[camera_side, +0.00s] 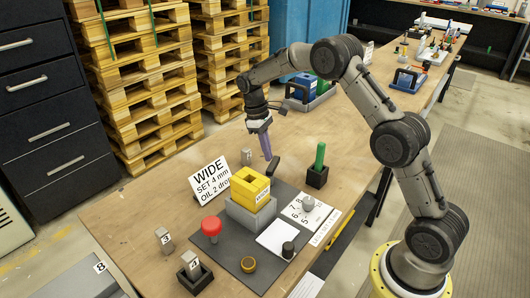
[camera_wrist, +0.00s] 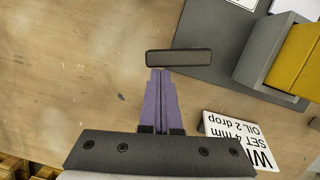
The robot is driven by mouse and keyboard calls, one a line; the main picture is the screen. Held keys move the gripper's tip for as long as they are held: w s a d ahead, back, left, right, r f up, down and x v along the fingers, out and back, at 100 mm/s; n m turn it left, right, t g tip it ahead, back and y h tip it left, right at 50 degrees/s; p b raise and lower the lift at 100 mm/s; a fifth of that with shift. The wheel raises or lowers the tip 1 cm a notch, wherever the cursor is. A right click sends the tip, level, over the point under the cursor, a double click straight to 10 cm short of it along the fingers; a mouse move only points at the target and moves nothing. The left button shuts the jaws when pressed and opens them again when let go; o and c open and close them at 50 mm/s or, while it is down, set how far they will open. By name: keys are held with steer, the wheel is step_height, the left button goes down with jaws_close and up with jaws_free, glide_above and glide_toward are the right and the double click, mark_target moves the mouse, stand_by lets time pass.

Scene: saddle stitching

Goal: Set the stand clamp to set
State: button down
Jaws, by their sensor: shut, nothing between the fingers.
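My gripper (camera_side: 267,157) has purple fingers pressed together and empty, pointing down; its tips show in the wrist view (camera_wrist: 160,72). A dark bar (camera_wrist: 180,57) lies just past the fingertips in the wrist view. It also shows in the side view (camera_side: 273,165), at the far edge of the grey mat. I cannot tell whether it touches the fingers or whether it is the clamp's lever. A grey stand (camera_side: 250,216) with a yellow block (camera_side: 250,189) on it sits on the mat. No clamp marking "set" is readable.
A card (camera_side: 210,180) reading "WIDE, SET 4 mm, OIL 2 drop" leans left of the stand. A red knob (camera_side: 211,226), a numbered dial plate (camera_side: 318,216) and a green rod (camera_side: 320,155) in a black holder stand around it. Bare wood lies left in the wrist view.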

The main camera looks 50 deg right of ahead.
mark_target(279, 158)
steer(key=shift+s+d, duration=0.1)
steer(key=shift+s, duration=0.05)
steer(key=m, duration=0.1)
steer(key=s+d+m, duration=0.1)
steer(key=m, duration=0.1)
steer(key=shift+s+y, duration=0.15)
steer(key=shift+y, duration=0.25)
steer(key=m, duration=0.1)
steer(key=s+m, duration=0.1)
steer(key=m, duration=0.1)
steer(key=shift+s+d+y, duration=0.15)
steer(key=shift+d+y, duration=0.05)
steer(key=shift+y, duration=0.1)
steer(key=s+m, duration=0.1)
steer(key=m, duration=0.1)
steer(key=shift+s+m+y, duration=0.2)
steer(key=shift+m+y, duration=0.1)
steer(key=s+m, duration=0.1)
steer(key=m, duration=0.1)
steer(key=shift+s+m+t+y, duration=0.15)
steer(key=shift+m+t+y, duration=0.15)
steer(key=shift+t, duration=0.1)
steer(key=shift+a, duration=0.1)
steer(key=shift+w+a, duration=0.55)
steer(key=shift+w, duration=0.05)
